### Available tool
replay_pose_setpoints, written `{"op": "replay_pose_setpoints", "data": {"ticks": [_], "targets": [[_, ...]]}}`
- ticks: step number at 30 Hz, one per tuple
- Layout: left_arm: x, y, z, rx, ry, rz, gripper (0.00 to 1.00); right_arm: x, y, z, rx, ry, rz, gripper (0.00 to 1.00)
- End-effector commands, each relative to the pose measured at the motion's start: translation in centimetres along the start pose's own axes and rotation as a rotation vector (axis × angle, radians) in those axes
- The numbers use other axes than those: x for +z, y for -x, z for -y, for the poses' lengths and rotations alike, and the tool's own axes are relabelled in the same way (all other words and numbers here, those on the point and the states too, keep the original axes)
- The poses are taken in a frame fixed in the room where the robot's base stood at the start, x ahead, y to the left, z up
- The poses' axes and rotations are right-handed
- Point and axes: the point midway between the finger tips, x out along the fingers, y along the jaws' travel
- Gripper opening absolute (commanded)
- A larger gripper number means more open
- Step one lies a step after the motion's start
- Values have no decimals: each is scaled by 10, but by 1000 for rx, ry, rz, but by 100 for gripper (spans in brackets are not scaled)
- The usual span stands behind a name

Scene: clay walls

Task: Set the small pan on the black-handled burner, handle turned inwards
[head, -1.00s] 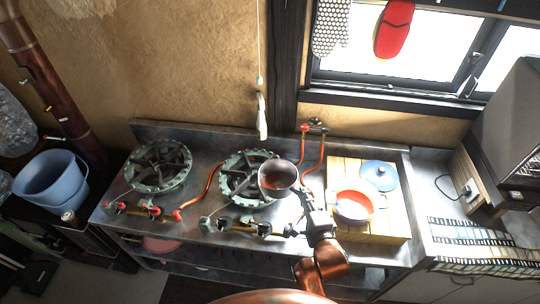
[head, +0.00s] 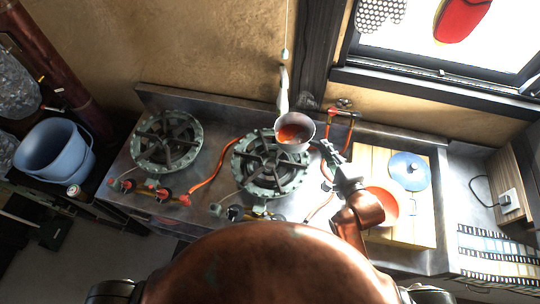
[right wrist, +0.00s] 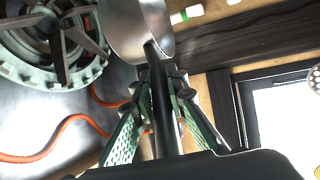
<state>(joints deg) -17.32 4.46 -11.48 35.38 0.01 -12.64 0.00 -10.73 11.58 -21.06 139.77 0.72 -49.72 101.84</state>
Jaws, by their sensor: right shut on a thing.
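The small pan (head: 295,134) is grey with a reddish inside. It appears over the back right edge of the right burner (head: 270,168), a green ring with dark bars and dark knobs (head: 236,212) in front. I cannot tell its height above the burner. My right gripper (head: 328,156) is shut on the pan's handle, which points to the front right. In the right wrist view the dark handle (right wrist: 161,92) runs between the green-padded fingers and the burner (right wrist: 50,45) lies left of the pan (right wrist: 138,28). My left gripper is not in view.
A second burner (head: 167,142) with red knobs stands to the left. Orange hoses (head: 207,172) cross the steel counter. The wall is close behind.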

Motion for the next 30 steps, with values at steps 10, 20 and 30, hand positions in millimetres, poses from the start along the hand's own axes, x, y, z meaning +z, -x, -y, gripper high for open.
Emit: {"op": "replay_pose_setpoints", "data": {"ticks": [10,20,30], "targets": [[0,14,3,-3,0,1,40,53,30,-12,33,102,379,0],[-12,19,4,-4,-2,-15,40,78,55,-20,43,137,546,0],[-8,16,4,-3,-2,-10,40,61,1,-29,41,139,556,0]]}}
